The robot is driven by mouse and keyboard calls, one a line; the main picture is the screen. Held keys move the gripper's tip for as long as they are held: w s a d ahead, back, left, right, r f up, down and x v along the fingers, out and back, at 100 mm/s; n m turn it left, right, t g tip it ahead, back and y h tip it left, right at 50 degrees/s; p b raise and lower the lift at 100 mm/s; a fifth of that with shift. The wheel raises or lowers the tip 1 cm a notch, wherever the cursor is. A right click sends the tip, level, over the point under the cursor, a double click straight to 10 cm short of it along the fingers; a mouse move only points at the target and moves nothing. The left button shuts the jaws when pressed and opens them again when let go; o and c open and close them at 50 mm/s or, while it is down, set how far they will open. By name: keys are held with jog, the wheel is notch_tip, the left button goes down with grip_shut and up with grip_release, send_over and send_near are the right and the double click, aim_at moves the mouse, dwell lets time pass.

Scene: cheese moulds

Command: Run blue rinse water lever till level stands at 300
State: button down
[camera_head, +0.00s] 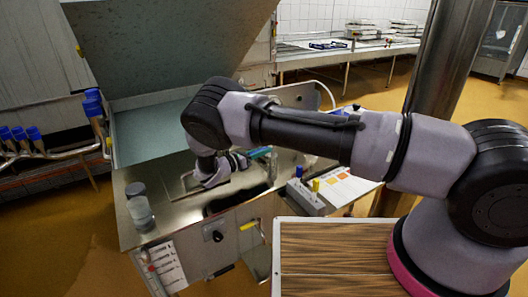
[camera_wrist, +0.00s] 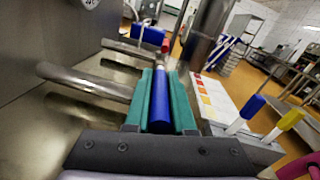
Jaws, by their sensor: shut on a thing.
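My gripper (camera_wrist: 160,102) has two green fingers shut around a blue lever handle (camera_wrist: 160,112), which lies between them in the wrist view. A metal pipe runs beside the fingers on the left. In the head view, my gripper (camera_head: 258,153) is over the back right of the steel counter and the fingers hide the lever. A clear jar (camera_head: 140,208) with a grey lid stands at the counter's front left. I cannot read any level or figure on it.
A grey box (camera_head: 305,198) with blue and yellow upright handles stands right of the counter, beside a white card (camera_head: 345,184) with coloured patches. A vat with a raised lid (camera_head: 170,45) is behind. A wooden-topped surface (camera_head: 330,255) is at front right.

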jog(key=shift+w+a+m+g+h, duration=0.15)
jog(key=shift+m+g+h, duration=0.35)
jog(key=shift+g, duration=0.4)
jog(key=c, duration=0.8)
grip_release()
jog(key=shift+o, duration=0.2)
jog(key=v, duration=1)
jog(key=shift+a+f, duration=0.1)
jog(key=shift+a, duration=0.3)
